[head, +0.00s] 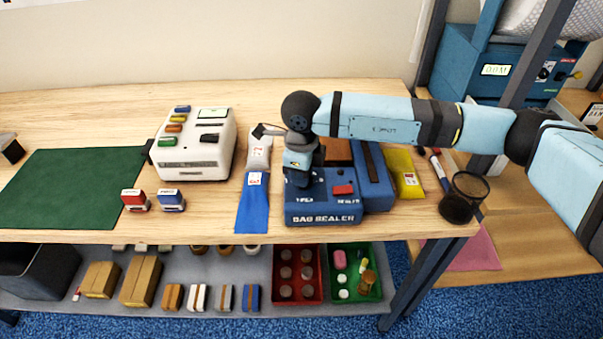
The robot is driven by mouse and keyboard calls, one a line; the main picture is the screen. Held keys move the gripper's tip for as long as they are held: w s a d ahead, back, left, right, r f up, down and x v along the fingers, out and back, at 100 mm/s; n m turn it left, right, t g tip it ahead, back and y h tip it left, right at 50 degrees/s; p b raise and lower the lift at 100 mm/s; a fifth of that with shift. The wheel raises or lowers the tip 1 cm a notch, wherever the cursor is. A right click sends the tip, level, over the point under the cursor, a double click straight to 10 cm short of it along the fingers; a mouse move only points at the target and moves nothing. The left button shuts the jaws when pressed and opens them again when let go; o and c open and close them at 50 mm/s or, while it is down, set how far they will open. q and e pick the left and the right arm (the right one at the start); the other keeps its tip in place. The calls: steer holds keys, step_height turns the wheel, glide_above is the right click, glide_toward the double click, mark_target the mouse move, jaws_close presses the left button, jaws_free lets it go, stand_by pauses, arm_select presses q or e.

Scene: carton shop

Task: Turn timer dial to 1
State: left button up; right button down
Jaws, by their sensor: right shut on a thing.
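The blue bag sealer (322,218) stands on the wooden workbench near its front edge, right of the middle. Its front is lettered BAG SEALER, and a red button (343,189) shows on the right of its top. My right gripper (299,179) points down onto the left part of the sealer's top, shut on the timer dial. The gripper hides the dial, so I cannot read its setting. My left gripper is not in view.
A blue bag (252,204) lies left of the sealer and a yellow bag (404,173) right of it. A white label machine (193,150), two stamps and a green mat (70,190) are farther left. A dark mesh cup (459,205) stands at the right edge.

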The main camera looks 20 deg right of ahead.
steer(key=c, duration=1.1)
jaws_free()
steer(key=shift+c, duration=0.2)
step_height(320, 180, up, 14)
steer(key=shift+b, duration=0.3)
steer(key=shift+f, duration=0.1)
